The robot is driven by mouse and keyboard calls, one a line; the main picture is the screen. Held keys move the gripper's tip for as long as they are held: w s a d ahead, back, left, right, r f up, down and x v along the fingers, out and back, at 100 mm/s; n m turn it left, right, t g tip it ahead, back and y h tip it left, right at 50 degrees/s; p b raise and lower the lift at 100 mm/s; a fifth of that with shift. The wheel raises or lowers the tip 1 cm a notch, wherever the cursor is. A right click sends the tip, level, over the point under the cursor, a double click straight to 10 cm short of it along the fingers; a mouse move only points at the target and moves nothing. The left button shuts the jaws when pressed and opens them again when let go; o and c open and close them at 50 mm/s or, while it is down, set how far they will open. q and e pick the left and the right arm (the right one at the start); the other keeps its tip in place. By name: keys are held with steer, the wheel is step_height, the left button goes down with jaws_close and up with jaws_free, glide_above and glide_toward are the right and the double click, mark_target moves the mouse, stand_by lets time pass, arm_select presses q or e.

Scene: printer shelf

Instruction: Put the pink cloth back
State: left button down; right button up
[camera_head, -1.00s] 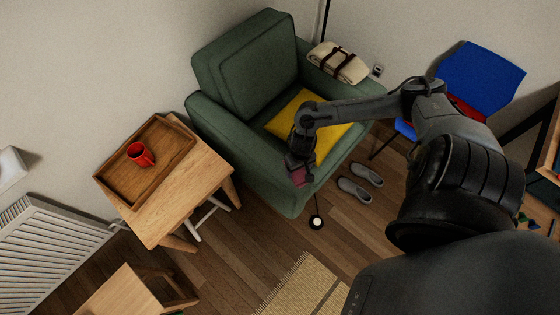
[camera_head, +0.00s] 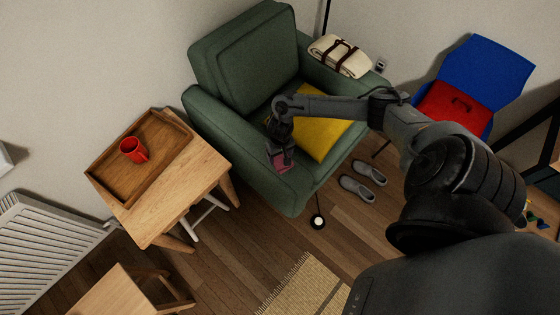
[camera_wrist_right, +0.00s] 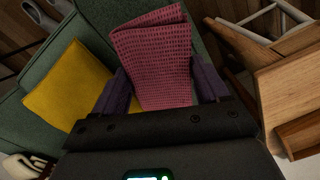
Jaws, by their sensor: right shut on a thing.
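The pink cloth (camera_wrist_right: 155,58) is a folded waffle-weave cloth. It hangs between the two fingers of my right gripper (camera_wrist_right: 160,88) in the right wrist view. In the head view the cloth (camera_head: 284,161) shows small and dark pink below my right gripper (camera_head: 281,148), which is shut on it. The gripper and cloth are over the left front arm of the green armchair (camera_head: 240,150). I cannot tell how high above the armrest the cloth is. My left gripper is not in view.
A yellow cushion (camera_head: 321,130) lies on the armchair seat and a rolled blanket (camera_head: 340,56) on its right arm. Left of the chair, a wooden table (camera_head: 190,190) bears a tray (camera_head: 110,180) with a red mug (camera_head: 133,150). Grey shoes (camera_head: 357,188) lie on the floor.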

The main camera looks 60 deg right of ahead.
mark_target(280, 160)
steer(key=shift+f+b, duration=1)
steer(key=shift+f, duration=1.1)
steer(key=o, duration=0.9)
steer(key=shift+o, duration=0.2)
steer(key=shift+r, duration=0.1)
